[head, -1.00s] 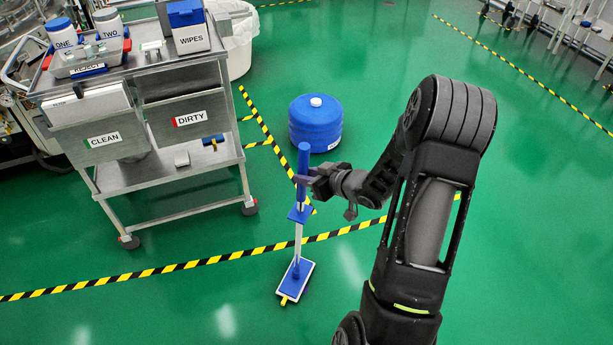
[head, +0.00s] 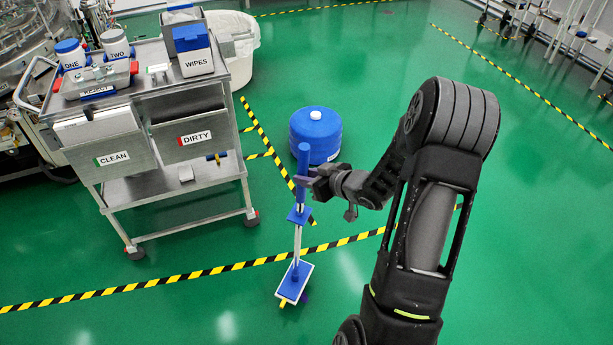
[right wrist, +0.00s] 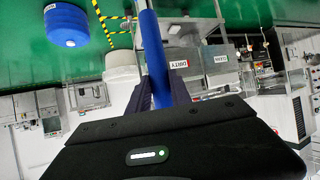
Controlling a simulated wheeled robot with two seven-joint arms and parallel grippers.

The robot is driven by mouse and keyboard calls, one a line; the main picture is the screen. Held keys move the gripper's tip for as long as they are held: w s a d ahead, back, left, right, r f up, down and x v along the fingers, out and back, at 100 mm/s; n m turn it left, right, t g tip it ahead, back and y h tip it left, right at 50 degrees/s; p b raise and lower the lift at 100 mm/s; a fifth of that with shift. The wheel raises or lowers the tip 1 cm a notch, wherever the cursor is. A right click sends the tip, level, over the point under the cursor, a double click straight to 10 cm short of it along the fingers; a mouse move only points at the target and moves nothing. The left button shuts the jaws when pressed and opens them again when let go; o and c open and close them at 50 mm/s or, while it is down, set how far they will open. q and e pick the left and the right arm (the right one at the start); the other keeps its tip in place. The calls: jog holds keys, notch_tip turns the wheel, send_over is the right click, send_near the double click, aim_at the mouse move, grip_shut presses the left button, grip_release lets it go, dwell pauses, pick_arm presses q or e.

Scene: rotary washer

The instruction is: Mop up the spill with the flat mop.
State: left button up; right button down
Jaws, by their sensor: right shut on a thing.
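The flat mop (head: 297,240) stands nearly upright on the green floor, with a blue grip, a pale pole and a blue collar. Its flat blue head with a white rim and yellow tab (head: 294,283) is down at the floor. My right gripper (head: 309,181) is shut on the blue grip, which also shows between the fingers in the right wrist view (right wrist: 157,60). A small dark purplish patch (head: 306,297) shows beside the head's right edge; I cannot tell whether it is the spill. My left gripper is not in view.
A steel trolley (head: 185,155) with CLEAN and DIRTY bins stands at the left. A blue round tank (head: 315,136) is on the floor behind the mop. A white bin (head: 240,60) stands behind the trolley. Yellow-black tape (head: 150,284) crosses the floor. Open floor lies right of the tank.

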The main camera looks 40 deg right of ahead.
jog(key=shift+w+d+p, duration=0.3)
jog(key=shift+w+d, duration=0.25)
jog(key=shift+d, duration=0.25)
jog(key=shift+r, duration=0.15)
